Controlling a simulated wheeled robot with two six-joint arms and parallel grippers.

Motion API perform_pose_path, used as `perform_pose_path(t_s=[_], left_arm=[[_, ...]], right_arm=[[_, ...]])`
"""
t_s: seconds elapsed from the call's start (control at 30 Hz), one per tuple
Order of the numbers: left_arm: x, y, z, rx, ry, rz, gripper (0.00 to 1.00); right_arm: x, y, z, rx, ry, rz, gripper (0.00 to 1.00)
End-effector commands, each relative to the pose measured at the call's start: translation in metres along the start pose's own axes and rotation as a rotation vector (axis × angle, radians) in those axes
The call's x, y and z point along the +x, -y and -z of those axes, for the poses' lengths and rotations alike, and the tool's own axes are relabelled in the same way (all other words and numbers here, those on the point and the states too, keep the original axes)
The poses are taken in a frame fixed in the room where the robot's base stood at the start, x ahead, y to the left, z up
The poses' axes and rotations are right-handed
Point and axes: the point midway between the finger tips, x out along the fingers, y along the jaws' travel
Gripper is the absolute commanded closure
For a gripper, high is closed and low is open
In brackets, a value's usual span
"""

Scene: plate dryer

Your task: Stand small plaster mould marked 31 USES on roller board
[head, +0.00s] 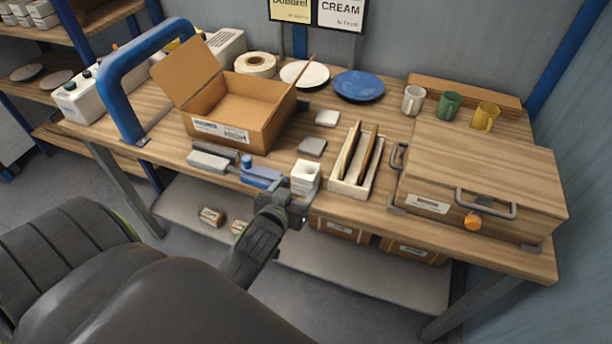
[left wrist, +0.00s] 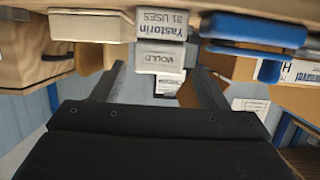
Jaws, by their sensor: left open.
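The small white plaster mould (head: 305,176) stands near the front edge of the bench, with a square recess in its top. In the left wrist view the mould (left wrist: 160,27) shows lettering that reads 31 USES, with a pale block marked MOULD just below it. My left gripper (head: 291,204) is just in front of the mould, at the bench edge. Its fingers (left wrist: 158,82) are apart, with the mould ahead between their lines; I see no grip on it. I cannot tell surely which thing is the roller board. My right gripper is not in view.
A grey-and-blue tool (head: 262,176) lies left of the mould. A wooden rack (head: 357,185) stands close on its right, then a wooden case (head: 480,180) with handles. An open cardboard box (head: 236,112) is behind left. Mugs and plates stand at the back.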

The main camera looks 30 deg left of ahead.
Motion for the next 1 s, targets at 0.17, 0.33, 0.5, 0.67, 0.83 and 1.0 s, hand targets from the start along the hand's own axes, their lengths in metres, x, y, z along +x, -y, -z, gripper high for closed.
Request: perform_pose_path(t_s=[0.17,0.33,0.5,0.67,0.83,1.0], left_arm=[[0.022,0.0,0.001,0.002,-0.001,0.0,0.33],[0.029,0.0,0.0,0.0,0.0,0.0,0.33],[0.043,-0.001,-0.002,0.001,0.0,0.0,0.33],[0.062,-0.002,-0.005,0.002,-0.001,-0.001,0.33],[0.077,-0.001,-0.006,0.002,0.0,0.0,0.33],[0.079,-0.001,-0.007,0.0,0.0,0.0,0.33]], right_arm=[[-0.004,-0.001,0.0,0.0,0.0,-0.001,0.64],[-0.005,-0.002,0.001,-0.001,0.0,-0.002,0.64],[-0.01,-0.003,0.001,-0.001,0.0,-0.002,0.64],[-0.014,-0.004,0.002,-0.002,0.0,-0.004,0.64],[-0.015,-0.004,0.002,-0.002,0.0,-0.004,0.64],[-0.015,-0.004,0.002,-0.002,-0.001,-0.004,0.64]])
